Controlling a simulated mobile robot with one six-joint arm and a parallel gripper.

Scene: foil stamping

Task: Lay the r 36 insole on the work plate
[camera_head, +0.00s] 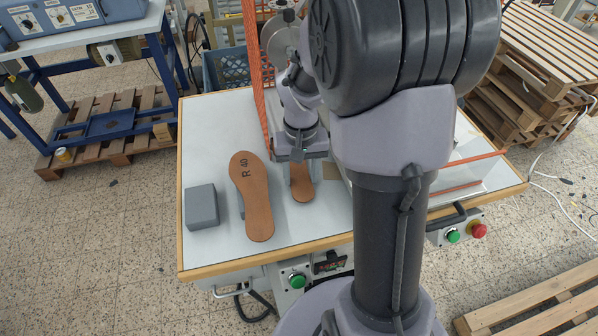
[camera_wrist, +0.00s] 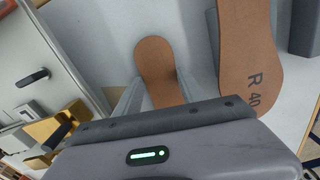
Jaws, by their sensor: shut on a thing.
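My gripper (camera_head: 301,170) is shut on a brown insole (camera_head: 303,188), low over the white table. In the wrist view this insole (camera_wrist: 155,58) sits between the two grey fingers and its rounded end sticks out beyond them. Its label is hidden, so I cannot read whether it says R 36. A larger brown insole (camera_head: 252,200) marked R 40 lies just left of my gripper; it also shows at the right of the wrist view (camera_wrist: 247,55). I cannot pick out the work plate for sure; my arm hides part of the table.
A grey block (camera_head: 202,207) stands left of the R 40 insole on the white table (camera_head: 212,135). Orange-red strips (camera_head: 252,60) rise behind my gripper. A blue crate (camera_head: 228,68) stands behind the table. The table's left back area is clear.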

